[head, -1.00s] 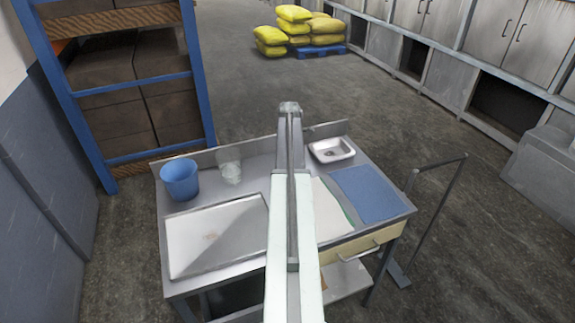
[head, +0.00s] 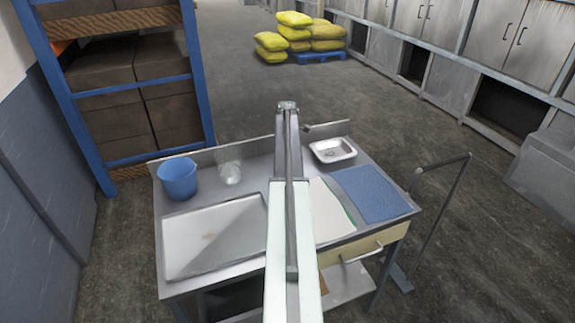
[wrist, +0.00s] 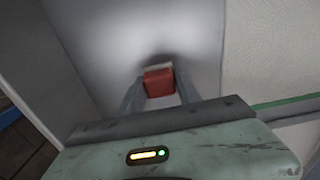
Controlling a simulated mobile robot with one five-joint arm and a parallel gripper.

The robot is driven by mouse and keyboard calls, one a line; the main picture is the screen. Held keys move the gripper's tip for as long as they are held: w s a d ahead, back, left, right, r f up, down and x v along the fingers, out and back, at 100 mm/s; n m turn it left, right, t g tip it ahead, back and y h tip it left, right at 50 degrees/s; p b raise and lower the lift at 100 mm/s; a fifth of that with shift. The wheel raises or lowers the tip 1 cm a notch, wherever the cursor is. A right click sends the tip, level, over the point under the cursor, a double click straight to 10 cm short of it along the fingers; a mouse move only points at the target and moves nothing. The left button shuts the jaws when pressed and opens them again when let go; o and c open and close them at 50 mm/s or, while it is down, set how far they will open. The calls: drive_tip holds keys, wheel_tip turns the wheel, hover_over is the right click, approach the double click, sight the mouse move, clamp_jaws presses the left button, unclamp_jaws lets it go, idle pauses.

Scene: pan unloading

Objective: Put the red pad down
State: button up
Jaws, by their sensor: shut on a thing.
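In the wrist view my gripper (wrist: 158,88) is shut on the red pad (wrist: 159,83), a small red block with a pale strip along its far side. A finger stands on each side of it. A smooth grey surface lies beyond the pad; I cannot tell whether the pad touches it. In the head view my arm runs up the middle of the workbench (head: 262,165), and neither the pad nor the fingertips can be made out there.
A shallow tray (head: 210,235), a blue bucket (head: 178,179) and a clear glass (head: 230,172) are left of my arm. A white sheet with a green edge (head: 326,210), a blue mat (head: 372,193) and a small metal dish (head: 333,150) are to its right.

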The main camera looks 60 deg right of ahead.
drive_tip(key=shift+f, duration=0.2)
drive_tip(key=o, duration=1.3)
drive_tip(key=shift+r, duration=0.1)
wheel_tip(320, 180, up, 12)
drive_tip(key=p, duration=1.2)
drive_tip(key=shift+r, duration=0.15)
